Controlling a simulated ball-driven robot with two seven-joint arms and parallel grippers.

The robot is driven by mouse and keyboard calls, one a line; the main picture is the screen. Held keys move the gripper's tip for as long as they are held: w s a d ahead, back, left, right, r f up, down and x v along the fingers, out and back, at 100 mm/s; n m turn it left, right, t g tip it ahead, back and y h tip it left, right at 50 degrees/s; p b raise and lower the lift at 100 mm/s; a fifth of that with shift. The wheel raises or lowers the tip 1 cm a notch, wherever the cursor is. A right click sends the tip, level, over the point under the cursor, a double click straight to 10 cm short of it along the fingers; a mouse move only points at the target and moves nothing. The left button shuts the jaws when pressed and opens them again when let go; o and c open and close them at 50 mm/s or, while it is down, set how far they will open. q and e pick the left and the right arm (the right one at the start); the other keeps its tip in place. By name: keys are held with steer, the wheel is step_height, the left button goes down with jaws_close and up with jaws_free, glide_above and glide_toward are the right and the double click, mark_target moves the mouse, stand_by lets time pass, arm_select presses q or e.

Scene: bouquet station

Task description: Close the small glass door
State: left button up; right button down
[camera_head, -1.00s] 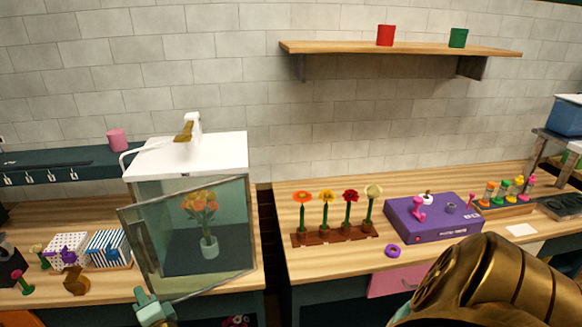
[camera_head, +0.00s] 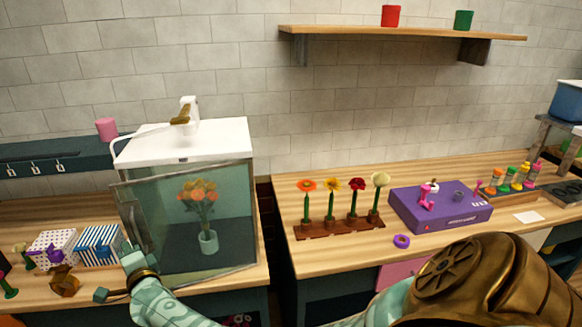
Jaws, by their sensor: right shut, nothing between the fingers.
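The small glass door (camera_head: 160,220) is a clear pane in a thin grey frame on the front of a white-topped glass cabinet (camera_head: 205,136). Its left edge stands slightly out from the cabinet's left side, so it looks ajar. Its right edge lies by the cabinet's right side. Through the pane, an orange bouquet in a pale vase (camera_head: 208,241) stands inside. My right gripper (camera_head: 132,256) is shut and empty at the door's lower left edge, covering that corner. Whether it touches the pane I cannot tell. My left gripper is not in view.
Left of the cabinet are a striped box (camera_head: 97,246), a dotted box (camera_head: 52,250) and a small brown object (camera_head: 64,281). A flower rack (camera_head: 340,227) and a purple box (camera_head: 440,207) stand on the right counter. A dark gap separates the counters.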

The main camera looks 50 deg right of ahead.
steer(key=shift+w+d+m+g+h+b, duration=0.1)
steer(key=shift+w+d+m+h+b, duration=0.1)
steer(key=shift+w+d+h+b, duration=0.3)
steer(key=shift+w+d+m+g+h+b, duration=0.15)
steer(key=shift+w+d+m+b, duration=0.15)
steer(key=shift+w, duration=0.45)
steer(key=shift+w+d+m+g+h+b, duration=0.1)
steer(key=shift+w+d+h+b, duration=0.25)
steer(key=shift+w+b, duration=0.2)
steer(key=shift+a, duration=0.1)
